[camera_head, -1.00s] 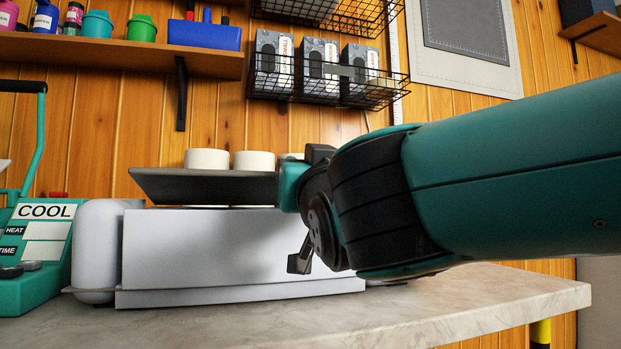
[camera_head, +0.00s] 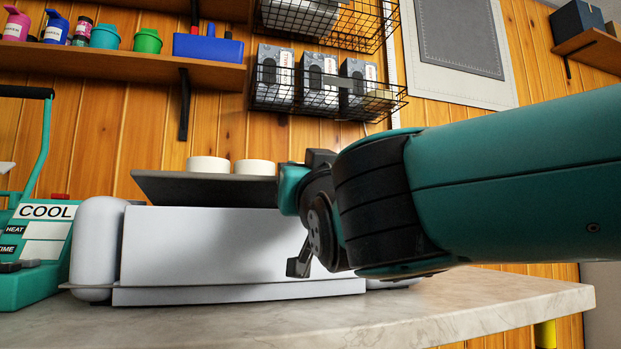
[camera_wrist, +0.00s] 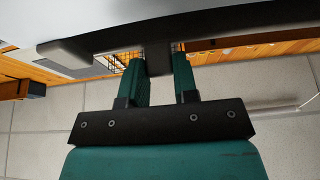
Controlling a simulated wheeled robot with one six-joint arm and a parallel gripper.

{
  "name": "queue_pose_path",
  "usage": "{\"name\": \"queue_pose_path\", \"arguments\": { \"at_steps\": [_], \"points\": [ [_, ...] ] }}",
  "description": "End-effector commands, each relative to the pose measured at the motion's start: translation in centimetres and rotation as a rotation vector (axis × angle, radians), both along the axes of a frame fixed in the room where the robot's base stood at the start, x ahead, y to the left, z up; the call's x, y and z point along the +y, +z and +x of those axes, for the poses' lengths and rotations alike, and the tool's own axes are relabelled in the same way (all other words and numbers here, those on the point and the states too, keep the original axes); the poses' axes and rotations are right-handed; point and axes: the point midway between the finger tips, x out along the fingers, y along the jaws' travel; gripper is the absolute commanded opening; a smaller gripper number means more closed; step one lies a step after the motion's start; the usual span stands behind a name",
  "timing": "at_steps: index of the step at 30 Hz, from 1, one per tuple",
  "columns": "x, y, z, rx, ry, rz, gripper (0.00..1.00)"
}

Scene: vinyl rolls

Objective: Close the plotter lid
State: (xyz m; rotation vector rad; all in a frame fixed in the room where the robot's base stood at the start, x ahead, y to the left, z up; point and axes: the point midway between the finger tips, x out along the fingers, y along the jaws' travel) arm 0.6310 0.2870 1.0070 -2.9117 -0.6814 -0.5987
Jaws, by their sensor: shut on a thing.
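The plotter (camera_head: 210,245) is a long white machine on the worktop. Its dark lid (camera_head: 200,190) is raised above the white body, a near-flat panel seen almost edge-on. In the wrist view the lid's dark edge (camera_wrist: 240,30) runs across the top, with a dark tab (camera_wrist: 158,58) sticking out from it. My gripper (camera_wrist: 159,68) is shut on this tab, one teal finger on each side. In the head view the fingers are hidden behind my wrist, which is at the lid's right end.
Two white rolls (camera_head: 208,164) show just above the lid. A teal heat press (camera_head: 35,240) marked COOL stands close on the left. A wire basket (camera_head: 325,95) and a wooden shelf (camera_head: 110,65) hang above. The marble worktop (camera_head: 480,310) is clear at the front right.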

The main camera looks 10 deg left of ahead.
Motion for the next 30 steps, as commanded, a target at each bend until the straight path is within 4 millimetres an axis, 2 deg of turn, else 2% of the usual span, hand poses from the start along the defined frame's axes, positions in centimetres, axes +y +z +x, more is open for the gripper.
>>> {"name": "queue_pose_path", "arguments": {
  "at_steps": [1, 2, 4, 5, 17, 23, 30],
  "points": [
    [0.1, 0.1, -0.1, -0.002, 0.005, 0.003, 0.0],
    [0.1, 0.1, -0.1, -0.002, 0.006, 0.003, 0.34],
    [0.1, 0.1, -0.1, -0.002, 0.005, 0.002, 0.51],
    [0.1, 0.1, -0.1, -0.001, 0.005, 0.002, 0.53],
    [-0.2, -0.6, -0.6, -0.001, 0.003, 0.002, 0.53],
    [-1.4, -2.2, -3.0, -0.003, 0.004, 0.003, 0.53],
    [-3.3, -4.1, -6.9, -0.003, 0.006, 0.005, 0.53]
  ]
}}
